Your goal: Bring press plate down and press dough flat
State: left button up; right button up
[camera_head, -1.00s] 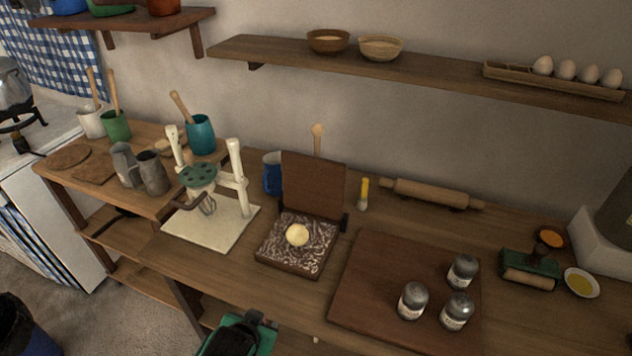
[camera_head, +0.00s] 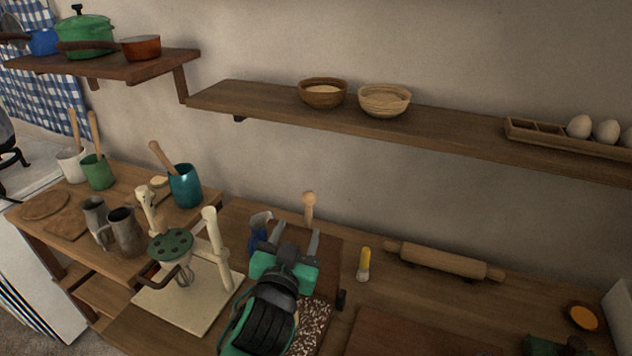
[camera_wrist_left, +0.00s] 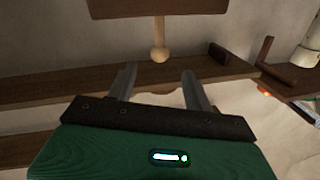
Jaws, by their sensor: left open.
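The press is mostly behind my left arm. Its dark wooden plate (camera_head: 328,262) stands raised and nearly upright. A light wooden handle (camera_head: 309,208) with a round knob sticks up from the plate's top edge. The patterned press base (camera_head: 314,325) shows only in part, and the dough is hidden by my arm. My left gripper (camera_head: 292,235) is open and empty in front of the plate, below the knob. In the left wrist view the plate (camera_wrist_left: 160,7) is at the top, and the knobbed handle (camera_wrist_left: 160,48) points down, in line with the gap between the fingers (camera_wrist_left: 158,80).
A cream hand-cranked beater stand (camera_head: 190,290) is close to the left of my arm. A blue mug (camera_head: 258,222) is beside the plate. The shelf (camera_head: 430,130) with bowls hangs above.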

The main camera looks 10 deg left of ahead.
aim_at(311, 193)
pick_arm(q)
jog(key=w+p, duration=0.1)
jog(key=w, duration=0.1)
jog(key=w+r+p, duration=0.1)
jog(key=w, duration=0.2)
jog(key=shift+w+r, duration=0.1)
jog(key=shift+w, duration=0.05)
jog(key=w+p, duration=0.1)
jog(key=w, duration=0.5)
jog(key=shift+w+p, duration=0.3)
jog(key=shift+w+f, duration=0.25)
jog(key=shift+w, duration=0.25)
grip_shut()
pick_arm(e)
jog(key=r, duration=0.1)
jog(key=s+r, duration=0.1)
jog(key=r, duration=0.1)
jog(key=shift+s+d+r, duration=0.15)
jog(key=shift+s+r, duration=0.05)
jog(key=shift+r, duration=0.1)
